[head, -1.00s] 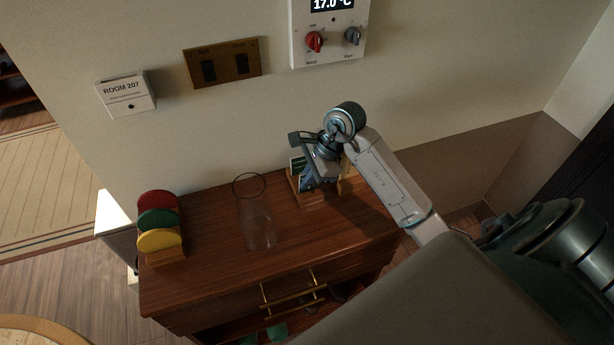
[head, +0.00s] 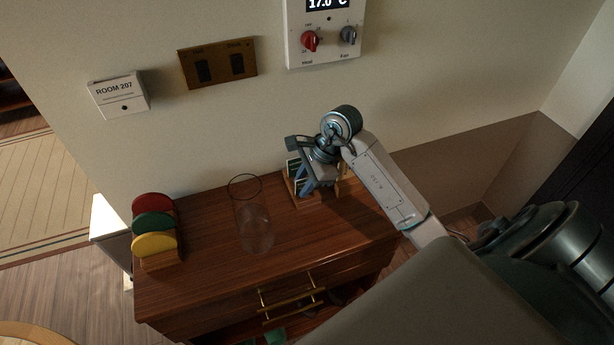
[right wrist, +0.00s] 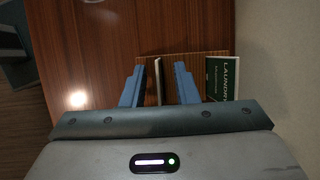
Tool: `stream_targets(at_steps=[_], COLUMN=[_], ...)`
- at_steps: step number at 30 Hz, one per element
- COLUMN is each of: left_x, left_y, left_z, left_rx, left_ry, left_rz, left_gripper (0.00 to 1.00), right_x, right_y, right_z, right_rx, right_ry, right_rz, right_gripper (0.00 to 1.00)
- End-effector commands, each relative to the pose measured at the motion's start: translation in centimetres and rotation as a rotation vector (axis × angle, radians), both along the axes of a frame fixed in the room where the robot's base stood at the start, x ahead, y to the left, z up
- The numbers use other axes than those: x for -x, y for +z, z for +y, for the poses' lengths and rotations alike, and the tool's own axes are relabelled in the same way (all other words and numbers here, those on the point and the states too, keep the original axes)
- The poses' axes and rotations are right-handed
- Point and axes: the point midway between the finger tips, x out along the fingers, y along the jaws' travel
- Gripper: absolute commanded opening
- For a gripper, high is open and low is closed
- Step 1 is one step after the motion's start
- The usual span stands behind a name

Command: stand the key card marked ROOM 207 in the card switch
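The card switch (head: 118,95) is a white wall box labelled ROOM 207, at the upper left in the head view. A wooden card rack (head: 312,200) stands on the cabinet near the wall, with green cards (head: 293,168) in it. My right gripper (head: 304,188) points down over the rack. In the right wrist view its blue fingers (right wrist: 158,88) are apart, with a pale card (right wrist: 158,78) seen edge-on between them, touching neither. Its marking cannot be read. A green LAUNDRY card (right wrist: 222,78) is just right of the fingers. My left gripper is not in view.
A clear glass vase (head: 254,225) stands on the wooden cabinet (head: 205,275), left of the rack. A stand with red, green and yellow discs (head: 154,244) is at the cabinet's left end. A brass switch plate (head: 218,64) and a thermostat (head: 325,45) are on the wall.

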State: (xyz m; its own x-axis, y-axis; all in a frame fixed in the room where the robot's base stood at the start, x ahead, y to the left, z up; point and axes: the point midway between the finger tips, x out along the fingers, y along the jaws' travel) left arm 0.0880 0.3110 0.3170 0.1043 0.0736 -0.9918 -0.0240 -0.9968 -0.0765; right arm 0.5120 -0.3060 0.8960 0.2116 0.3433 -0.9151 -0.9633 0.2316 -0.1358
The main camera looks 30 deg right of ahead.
Motion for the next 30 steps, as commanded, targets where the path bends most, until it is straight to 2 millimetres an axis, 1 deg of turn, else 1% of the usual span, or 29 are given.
stream_targets(at_steps=[2, 5, 12, 18, 24, 30], left_x=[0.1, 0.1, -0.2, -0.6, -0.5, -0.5], left_y=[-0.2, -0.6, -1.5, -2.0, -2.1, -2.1], left_z=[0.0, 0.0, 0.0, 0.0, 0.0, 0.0], left_rx=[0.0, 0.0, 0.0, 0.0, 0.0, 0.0], left_ry=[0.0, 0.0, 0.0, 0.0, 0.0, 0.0], left_rz=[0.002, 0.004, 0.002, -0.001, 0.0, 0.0], left_gripper=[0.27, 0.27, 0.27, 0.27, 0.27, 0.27], right_x=[0.1, 0.3, 1.3, 1.9, 2.2, 2.3], right_y=[0.5, 1.6, 5.8, 8.5, 9.6, 9.8], right_z=[-0.3, -0.8, -2.4, -3.3, -3.7, -3.7], right_rx=[0.003, 0.005, 0.006, 0.005, 0.001, 0.001], right_ry=[0.0, 0.0, 0.001, 0.0, 0.0, 0.0], right_rz=[-0.003, -0.005, -0.005, -0.003, -0.001, 0.0], right_gripper=[0.27, 0.27, 0.27, 0.27, 0.27, 0.27])
